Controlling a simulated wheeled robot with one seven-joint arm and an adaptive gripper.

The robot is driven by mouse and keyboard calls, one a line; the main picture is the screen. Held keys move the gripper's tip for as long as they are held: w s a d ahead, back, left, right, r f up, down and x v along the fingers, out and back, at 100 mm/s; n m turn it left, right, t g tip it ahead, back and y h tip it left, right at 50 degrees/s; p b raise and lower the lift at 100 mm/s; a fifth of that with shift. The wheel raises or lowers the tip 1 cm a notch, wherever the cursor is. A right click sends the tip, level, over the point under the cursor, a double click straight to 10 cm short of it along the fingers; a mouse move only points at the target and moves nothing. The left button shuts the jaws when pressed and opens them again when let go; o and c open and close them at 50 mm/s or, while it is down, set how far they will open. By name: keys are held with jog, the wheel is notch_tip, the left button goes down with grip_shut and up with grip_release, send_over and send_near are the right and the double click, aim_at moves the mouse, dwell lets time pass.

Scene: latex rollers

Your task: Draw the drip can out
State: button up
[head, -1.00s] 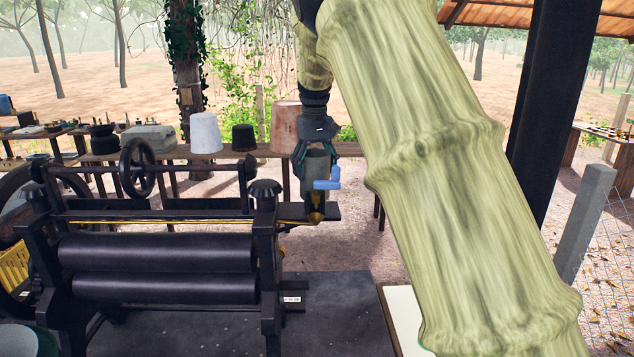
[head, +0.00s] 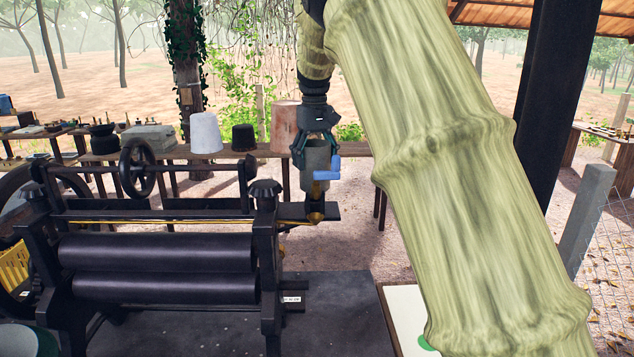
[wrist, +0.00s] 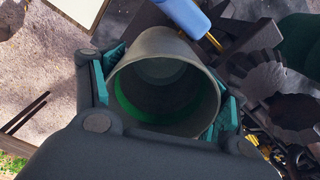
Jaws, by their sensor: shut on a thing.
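The drip can (head: 317,157) is a grey, open-topped metal cylinder at the right end of the roller machine. My gripper (head: 315,150) comes down from above and is shut on the can near its rim. In the wrist view the can (wrist: 165,85) sits upright between the teal finger pads, with a green band inside it. Below the can in the head view is a holder (head: 316,205) on a bracket with a brass fitting. I cannot tell whether the can's lower end is still inside the holder.
The black roller machine (head: 158,252) fills the lower left, with a post (head: 265,230) just left of the can. A bench with a white bucket (head: 205,133), black pot and terracotta pot stands behind. A white board (head: 405,315) with a green spot lies at lower right.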

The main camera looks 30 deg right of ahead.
aim_at(315, 146)
jog(key=shift+r, duration=1.65)
